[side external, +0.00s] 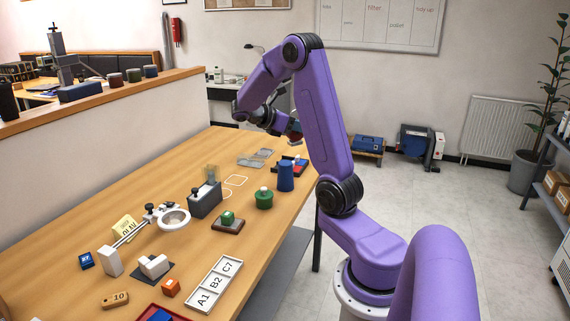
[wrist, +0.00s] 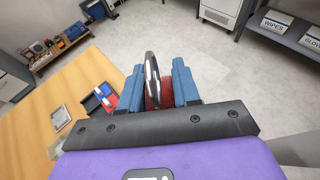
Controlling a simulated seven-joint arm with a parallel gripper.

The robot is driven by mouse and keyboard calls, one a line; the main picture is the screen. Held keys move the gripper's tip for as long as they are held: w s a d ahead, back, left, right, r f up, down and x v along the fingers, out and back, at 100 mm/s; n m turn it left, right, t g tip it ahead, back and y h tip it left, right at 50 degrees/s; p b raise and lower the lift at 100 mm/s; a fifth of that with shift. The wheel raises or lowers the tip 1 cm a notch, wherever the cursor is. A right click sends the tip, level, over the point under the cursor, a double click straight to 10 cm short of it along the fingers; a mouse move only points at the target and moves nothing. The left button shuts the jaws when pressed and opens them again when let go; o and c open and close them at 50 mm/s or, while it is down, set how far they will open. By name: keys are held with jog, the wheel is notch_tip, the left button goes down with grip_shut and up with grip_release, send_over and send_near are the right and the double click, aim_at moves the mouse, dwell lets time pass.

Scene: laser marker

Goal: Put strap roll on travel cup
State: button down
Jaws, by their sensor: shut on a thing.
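My gripper (wrist: 158,88) has blue fingers, shut on a roll (wrist: 153,84) with a dark rim and a reddish side, which I take to be the strap roll. It is held on edge, clear of the table in the wrist view. In the side view my gripper (side external: 293,130) is above the far right part of the table, partly hidden by my arm. A plain blue upright cylinder (side external: 286,176), which looks like the travel cup, stands on the table's right side, nearer the camera than my gripper. Nothing is on its top.
A green lidded jar (side external: 264,198) stands left of the cylinder, and a dark tray (side external: 301,163) with red and blue items lies behind it. A grey box (side external: 205,199) and a ring magnifier (side external: 174,218) stand farther left. The table's right edge is close.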

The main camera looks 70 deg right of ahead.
jog(key=shift+s+r+m+g+y, duration=0.3)
jog(key=shift+s+m+g+y, duration=0.1)
jog(key=shift+s+m+g, duration=0.25)
jog(key=w+d+f, duration=0.4)
jog(key=w+d, duration=0.1)
jog(key=d, duration=0.2)
send_over(289, 162)
notch_tip(289, 162, down, 5)
jog(key=shift+s+f, duration=0.1)
jog(key=shift+f, duration=0.1)
jog(key=shift+d+f, duration=0.15)
jog(key=shift+f, duration=1.55)
jog(key=shift+f, duration=0.1)
jog(key=c, duration=0.8)
grip_release()
jog(key=shift+f, duration=0.1)
